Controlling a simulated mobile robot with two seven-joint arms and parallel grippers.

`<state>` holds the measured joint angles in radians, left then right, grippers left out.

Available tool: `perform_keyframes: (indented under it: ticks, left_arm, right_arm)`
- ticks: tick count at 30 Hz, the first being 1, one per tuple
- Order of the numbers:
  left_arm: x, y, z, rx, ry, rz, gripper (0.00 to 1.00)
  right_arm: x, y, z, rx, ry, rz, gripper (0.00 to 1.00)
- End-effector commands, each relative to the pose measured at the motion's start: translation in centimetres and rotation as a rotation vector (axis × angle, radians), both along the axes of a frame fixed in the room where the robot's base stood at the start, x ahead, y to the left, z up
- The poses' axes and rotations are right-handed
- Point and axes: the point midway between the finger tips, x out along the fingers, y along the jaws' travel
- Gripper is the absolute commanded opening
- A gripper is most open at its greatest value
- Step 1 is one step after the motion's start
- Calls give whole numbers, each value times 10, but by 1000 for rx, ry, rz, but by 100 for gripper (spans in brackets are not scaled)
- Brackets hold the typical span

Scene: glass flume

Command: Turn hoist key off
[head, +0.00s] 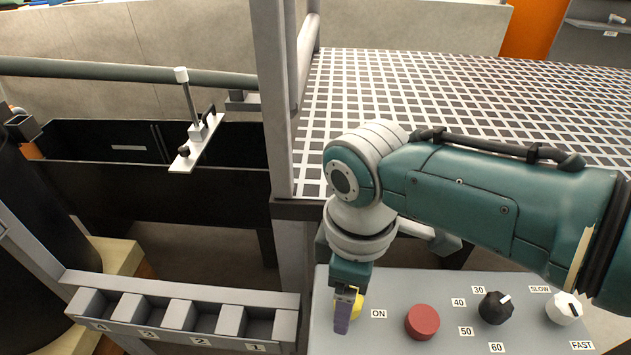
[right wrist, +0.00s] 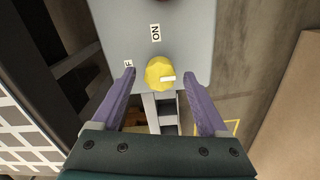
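The hoist key is a yellow knob (head: 357,308) at the left end of the grey control panel (head: 390,285), partly hidden by my right gripper (head: 343,312) in the head view. In the right wrist view, the yellow knob (right wrist: 158,70) lies between the two purple fingers of my right gripper (right wrist: 159,74), which are open with a gap on each side. A white mark on the knob points to the picture's right. The ON label (right wrist: 155,32) is above the knob, and a partly hidden label ending in F (right wrist: 128,63) is at its upper left. My left gripper is not in view.
Right of the key are a red button (head: 422,322), a black dial (head: 496,308) and a white SLOW/FAST dial (head: 564,308). A numbered slotted rack (head: 180,322) stands left of the panel. A grey post (head: 273,100) rises behind, beside a white grating (head: 470,90).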

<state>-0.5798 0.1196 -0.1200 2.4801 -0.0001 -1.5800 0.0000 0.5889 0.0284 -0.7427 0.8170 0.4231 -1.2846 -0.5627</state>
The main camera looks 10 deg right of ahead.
Motion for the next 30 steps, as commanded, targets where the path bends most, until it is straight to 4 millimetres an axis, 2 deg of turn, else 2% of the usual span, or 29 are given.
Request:
perform_keyframes:
  ticks: [8,16,21,25,30]
  left_arm:
    - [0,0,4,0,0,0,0]
    - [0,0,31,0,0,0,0]
    - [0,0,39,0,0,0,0]
    - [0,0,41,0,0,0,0]
    - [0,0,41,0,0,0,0]
  right_arm:
    - [0,0,6,0,-1,1,76]
    - [1,0,57,1,-4,1,76]
    - [0,0,85,1,-3,1,76]
    - [0,0,97,0,-1,0,76]
    - [0,-1,99,-1,0,0,76]
